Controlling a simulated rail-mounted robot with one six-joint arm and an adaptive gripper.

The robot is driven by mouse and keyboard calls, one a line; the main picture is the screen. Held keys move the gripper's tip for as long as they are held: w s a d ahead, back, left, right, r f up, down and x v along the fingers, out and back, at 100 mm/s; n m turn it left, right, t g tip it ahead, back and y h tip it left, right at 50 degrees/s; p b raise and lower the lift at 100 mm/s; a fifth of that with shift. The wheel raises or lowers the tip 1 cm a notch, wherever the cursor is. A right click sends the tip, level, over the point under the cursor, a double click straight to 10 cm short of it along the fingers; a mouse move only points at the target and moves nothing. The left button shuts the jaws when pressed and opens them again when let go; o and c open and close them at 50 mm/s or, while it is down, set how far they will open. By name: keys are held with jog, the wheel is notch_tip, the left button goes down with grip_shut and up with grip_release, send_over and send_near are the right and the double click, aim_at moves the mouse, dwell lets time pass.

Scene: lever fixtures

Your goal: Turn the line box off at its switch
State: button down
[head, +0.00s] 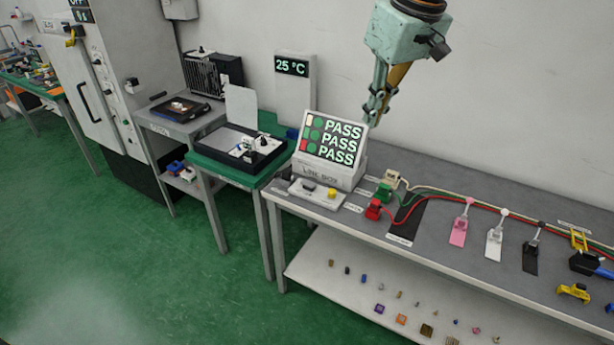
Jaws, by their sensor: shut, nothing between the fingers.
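The line box (345,176) is a white unit with its name on the front. It stands at the left end of the grey bench. Its tilted screen (331,140) is lit and reads PASS on three rows. My gripper (374,120) is shut and empty, pointing down beside the screen's upper right corner in the picture. Whether it touches the box is unclear.
Red (374,210) and green (384,192) connectors with cables sit right of the panel. Pink (460,231), white and black tagged pieces lie farther right. A green-topped table (205,158) with a black device stands left. Open air lies above the bench's right side.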

jog(key=w+a+f+n, duration=0.2)
jog(key=w+a+f, duration=0.2)
jog(key=w+f, duration=0.5)
jog(key=w+a+f+n, duration=0.2)
jog(key=w+a+f, duration=0.3)
jog(key=w+f, duration=0.4)
jog(key=w+a+f+n+g+y, duration=0.1)
jog(key=w+a+f, duration=0.3)
jog(key=w+f, duration=0.5)
jog(key=shift+w+a+n, duration=0.3)
jog(key=shift+a+n, duration=0.05)
jog(key=shift+n, duration=0.05)
send_over(305, 181)
jog(key=f, duration=0.7)
jog(key=d+f, duration=0.1)
jog(key=f, duration=0.3)
jog(key=shift+s+f, duration=0.1)
jog(key=shift+s, duration=0.15)
jog(key=shift+b+x, duration=0.3)
jog(key=shift+x, duration=0.85)
jog(key=shift+s+d, duration=0.15)
jog(key=shift+d, duration=0.05)
jog(key=shift+f, duration=0.15)
